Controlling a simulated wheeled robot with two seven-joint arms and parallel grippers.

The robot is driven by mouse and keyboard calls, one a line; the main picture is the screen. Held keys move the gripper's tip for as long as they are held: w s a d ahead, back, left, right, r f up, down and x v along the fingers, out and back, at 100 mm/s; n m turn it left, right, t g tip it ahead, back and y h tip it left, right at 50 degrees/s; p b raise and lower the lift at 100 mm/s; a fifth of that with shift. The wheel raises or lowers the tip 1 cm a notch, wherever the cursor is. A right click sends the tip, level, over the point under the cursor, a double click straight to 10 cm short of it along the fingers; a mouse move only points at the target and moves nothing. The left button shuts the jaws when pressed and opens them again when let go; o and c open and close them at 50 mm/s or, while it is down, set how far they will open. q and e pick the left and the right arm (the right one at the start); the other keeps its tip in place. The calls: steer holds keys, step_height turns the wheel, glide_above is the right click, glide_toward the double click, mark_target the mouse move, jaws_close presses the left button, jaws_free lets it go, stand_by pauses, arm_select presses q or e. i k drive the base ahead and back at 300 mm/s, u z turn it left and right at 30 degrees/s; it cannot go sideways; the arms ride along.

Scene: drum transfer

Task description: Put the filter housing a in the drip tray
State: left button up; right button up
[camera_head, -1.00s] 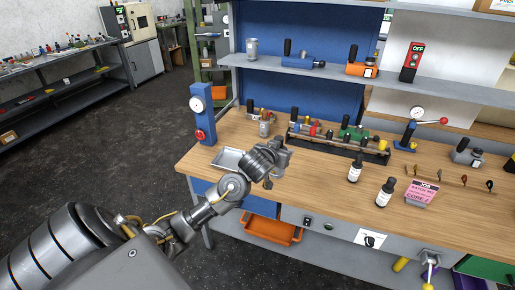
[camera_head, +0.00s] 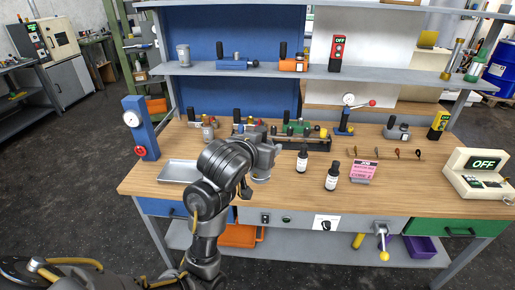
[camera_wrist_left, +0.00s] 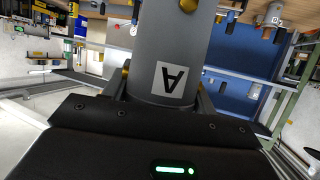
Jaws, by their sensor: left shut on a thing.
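Filter housing a (camera_wrist_left: 165,55) is a grey cylinder with a white label marked A, upside down in the left wrist view. My left gripper (camera_head: 266,156) is shut on it, with a finger on either side. In the head view the gripper is over the front of the workbench, and my wrist hides most of the housing. The drip tray (camera_head: 178,172) is a shallow metal tray at the bench's front left. It lies to the left of the gripper, apart from it, and its inside looks empty. My right gripper is out of view.
A blue post with a gauge (camera_head: 141,130) stands left of the tray. A grey canister (camera_head: 183,56) stands on the shelf.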

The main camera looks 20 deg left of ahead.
mark_target(186, 173)
steer(key=u, duration=0.35)
steer(key=i, duration=0.9)
steer(key=u, duration=0.25)
